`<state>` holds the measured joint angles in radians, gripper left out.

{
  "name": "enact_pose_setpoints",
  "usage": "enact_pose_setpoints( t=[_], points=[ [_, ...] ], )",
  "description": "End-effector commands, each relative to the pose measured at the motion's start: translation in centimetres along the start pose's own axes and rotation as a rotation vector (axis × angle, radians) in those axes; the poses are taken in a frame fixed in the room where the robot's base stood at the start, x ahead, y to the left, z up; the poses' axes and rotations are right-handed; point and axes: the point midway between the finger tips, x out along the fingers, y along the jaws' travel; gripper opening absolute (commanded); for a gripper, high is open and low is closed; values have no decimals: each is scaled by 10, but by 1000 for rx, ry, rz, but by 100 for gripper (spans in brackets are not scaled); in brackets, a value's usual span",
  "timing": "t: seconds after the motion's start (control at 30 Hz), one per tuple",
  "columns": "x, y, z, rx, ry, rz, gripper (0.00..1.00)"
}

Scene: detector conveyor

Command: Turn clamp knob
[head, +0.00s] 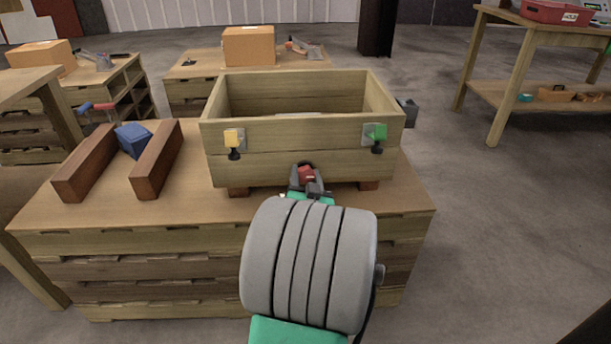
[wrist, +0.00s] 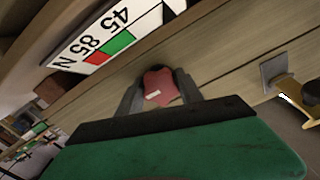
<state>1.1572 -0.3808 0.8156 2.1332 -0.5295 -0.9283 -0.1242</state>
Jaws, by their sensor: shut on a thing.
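A wooden box (head: 300,135) stands on blocks on the workbench, with a yellow clamp (head: 233,139) at its front left and a green clamp (head: 376,132) at its front right. A red knob (head: 306,174) is low at the middle of the box front. My gripper (head: 308,182) is shut on this red knob; in the wrist view the knob (wrist: 161,86) sits between the two grey fingers. The yellow clamp also shows at the right edge of the wrist view (wrist: 312,92). The knob's shaft is hidden.
A label (wrist: 105,38) with numbers and a red-green scale shows in the wrist view. Two brown wooden bars (head: 157,160) with a blue block (head: 133,140) lie left of the box. A grey part (head: 407,111) sticks out at the box's right side.

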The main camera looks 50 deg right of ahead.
Motion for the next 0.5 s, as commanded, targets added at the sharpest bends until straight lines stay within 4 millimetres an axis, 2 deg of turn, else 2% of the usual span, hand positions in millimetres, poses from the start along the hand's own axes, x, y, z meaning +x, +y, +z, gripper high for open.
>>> enact_pose_setpoints(
  t=[0.03, 0.2, 0.5],
  points=[
    [0, 0, 0, 0, 0, 0, 15],
    [0, 0, 0, 0, 0, 1, 3],
    [0, 0, 0, 36, 0, 1, 3]
  ],
)
